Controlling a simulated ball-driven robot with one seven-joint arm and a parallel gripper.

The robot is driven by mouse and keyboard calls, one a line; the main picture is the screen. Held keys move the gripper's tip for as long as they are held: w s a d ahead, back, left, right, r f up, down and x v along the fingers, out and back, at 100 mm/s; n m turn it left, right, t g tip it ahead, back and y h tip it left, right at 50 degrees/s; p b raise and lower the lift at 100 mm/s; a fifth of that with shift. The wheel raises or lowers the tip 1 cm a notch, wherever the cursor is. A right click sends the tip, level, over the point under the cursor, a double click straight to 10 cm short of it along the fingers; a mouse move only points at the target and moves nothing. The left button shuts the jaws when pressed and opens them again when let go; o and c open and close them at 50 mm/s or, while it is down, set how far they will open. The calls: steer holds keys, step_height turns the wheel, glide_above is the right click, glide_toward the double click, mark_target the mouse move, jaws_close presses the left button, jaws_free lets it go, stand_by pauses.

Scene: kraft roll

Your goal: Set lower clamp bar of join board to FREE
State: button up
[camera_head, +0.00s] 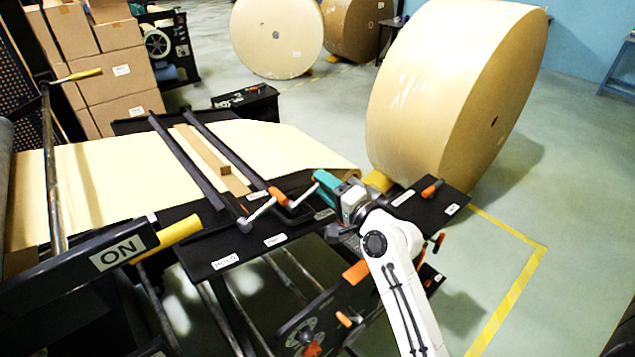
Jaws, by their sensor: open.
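The join board (207,245) is a black plate with white labels along its front edge; the left one reads HOLD and the others are too small to read. Two dark clamp bars cross the pale paper: a left bar (185,165) and a right bar (228,150). I cannot tell for sure which is the lower one. A silver lever (262,210) stands at the left bar's near end. Another silver lever (303,196) runs from the right bar's end up to my gripper (323,187). My gripper has teal fingers, is open, and is at that lever's tip; contact is unclear.
A big kraft roll (440,90) stands behind my arm. Orange-handled parts (432,189) lie right of my gripper. Cartons (110,70) stand at the back left. Floor at the right is clear.

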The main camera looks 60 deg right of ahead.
steer(key=b+v, duration=0.1)
steer(key=v, duration=0.6)
steer(key=shift+s, duration=0.2)
steer(key=shift+a, duration=0.1)
